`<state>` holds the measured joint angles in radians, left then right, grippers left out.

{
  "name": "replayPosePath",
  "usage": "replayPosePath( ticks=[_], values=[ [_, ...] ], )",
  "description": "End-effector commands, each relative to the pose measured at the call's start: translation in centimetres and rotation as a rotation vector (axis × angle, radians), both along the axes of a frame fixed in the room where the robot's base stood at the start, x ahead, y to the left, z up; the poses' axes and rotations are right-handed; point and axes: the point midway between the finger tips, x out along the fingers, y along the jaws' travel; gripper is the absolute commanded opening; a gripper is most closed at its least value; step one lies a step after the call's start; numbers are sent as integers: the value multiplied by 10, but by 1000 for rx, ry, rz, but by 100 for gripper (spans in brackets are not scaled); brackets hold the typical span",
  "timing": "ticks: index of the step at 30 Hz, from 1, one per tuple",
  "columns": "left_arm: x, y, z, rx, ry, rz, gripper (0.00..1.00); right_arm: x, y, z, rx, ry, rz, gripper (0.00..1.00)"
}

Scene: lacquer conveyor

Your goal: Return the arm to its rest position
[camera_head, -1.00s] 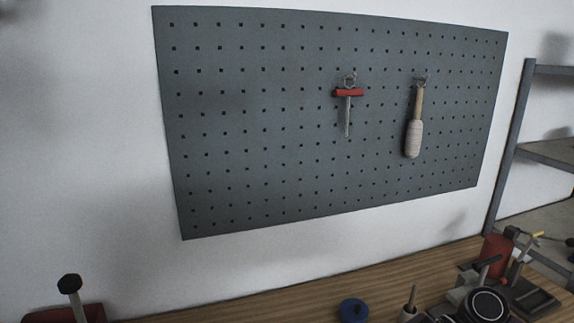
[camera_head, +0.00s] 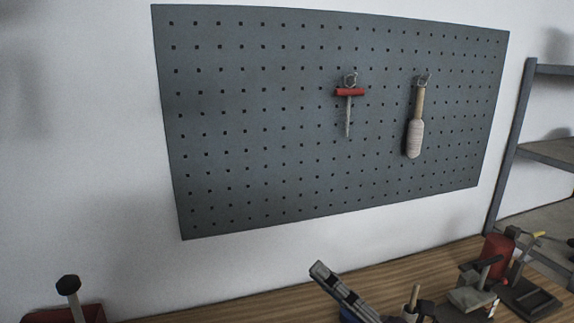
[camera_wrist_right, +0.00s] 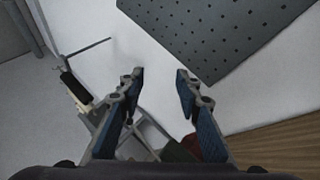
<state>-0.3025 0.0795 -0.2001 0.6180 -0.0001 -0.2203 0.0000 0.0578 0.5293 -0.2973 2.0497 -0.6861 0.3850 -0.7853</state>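My right gripper (camera_head: 343,292) shows in part at the bottom of the head view, tilted, over the wooden bench. In the right wrist view, my right gripper (camera_wrist_right: 160,78) has its two blue-padded fingers spread apart, with nothing between them. The fingers point towards the white wall and the pegboard's side. My left arm and gripper are not in view.
A grey pegboard (camera_head: 260,130) holds a red-handled tool (camera_head: 349,92) and a wooden-handled tool (camera_head: 415,138). The bench (camera_head: 270,304) carries a red canister (camera_head: 497,247) and several fixtures at right. A metal shelf (camera_head: 548,152) stands at right, a red bin (camera_head: 92,313) at lower left.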

Motion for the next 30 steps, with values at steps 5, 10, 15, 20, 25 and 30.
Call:
replayPosePath(
  ticks=[5,10,15,20,25,30],
  values=[
    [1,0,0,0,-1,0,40,33,-53,-28,324,364,-201,32],
    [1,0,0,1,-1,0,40,39,-104,-90,621,719,-390,32],
    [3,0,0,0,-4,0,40,11,-141,-175,901,1076,-591,32],
    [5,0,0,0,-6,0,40,-49,-156,-254,1137,1402,-798,32],
    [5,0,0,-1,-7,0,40,-124,-155,-310,1311,1673,-1002,32],
    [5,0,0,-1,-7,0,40,-191,-146,-340,1416,1870,-1178,32]
  ],
)
